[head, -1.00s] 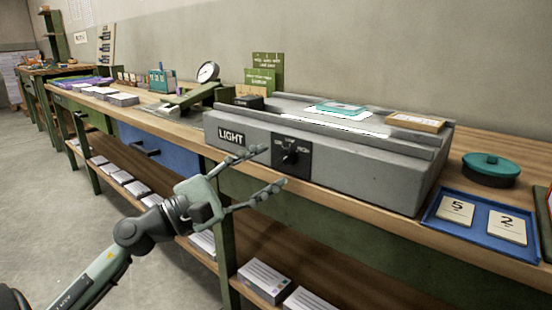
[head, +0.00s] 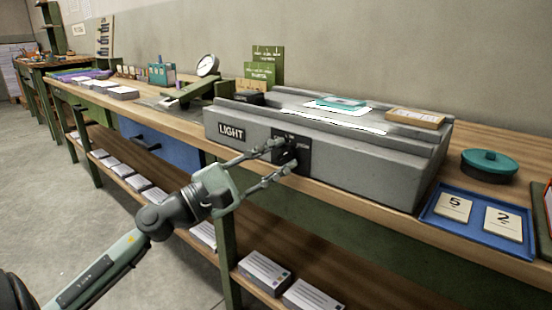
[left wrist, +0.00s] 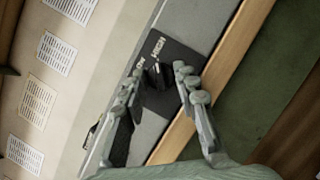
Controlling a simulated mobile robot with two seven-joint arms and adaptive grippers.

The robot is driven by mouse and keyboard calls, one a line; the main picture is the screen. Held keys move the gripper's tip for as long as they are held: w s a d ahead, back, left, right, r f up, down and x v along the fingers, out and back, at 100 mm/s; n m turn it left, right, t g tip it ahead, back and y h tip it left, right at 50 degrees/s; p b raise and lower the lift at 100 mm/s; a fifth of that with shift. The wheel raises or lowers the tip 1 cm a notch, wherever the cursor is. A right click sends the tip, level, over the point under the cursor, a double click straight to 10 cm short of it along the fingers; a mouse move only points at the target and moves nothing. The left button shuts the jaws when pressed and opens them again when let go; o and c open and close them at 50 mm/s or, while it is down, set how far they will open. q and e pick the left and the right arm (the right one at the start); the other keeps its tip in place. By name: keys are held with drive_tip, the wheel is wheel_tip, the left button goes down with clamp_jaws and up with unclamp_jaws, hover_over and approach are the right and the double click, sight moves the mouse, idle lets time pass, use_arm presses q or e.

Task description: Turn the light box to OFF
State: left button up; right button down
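The grey light box (head: 345,158) stands on the workbench, with a "LIGHT" label on its front. A black dial panel (head: 304,151) with a dark knob is on its front face, partly hidden by my gripper in the head view. My left gripper (head: 282,158) is open, with its fingertips at the dial. In the left wrist view, my two fingers (left wrist: 159,72) lie on either side of the knob (left wrist: 155,77). I cannot tell whether they touch it. "HIGH" is readable on the panel there; the knob's setting is unclear. My right gripper is out of view.
Papers and a teal item (head: 341,103) lie on the box, with a wooden-edged block (head: 414,118) beside them. A blue tray (head: 479,231) with number cards and a teal round container (head: 489,165) stand to the right. A shelf below holds paper stacks (head: 263,271).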

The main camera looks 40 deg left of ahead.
use_arm(q)
drive_tip(key=c, duration=0.4)
clamp_jaws()
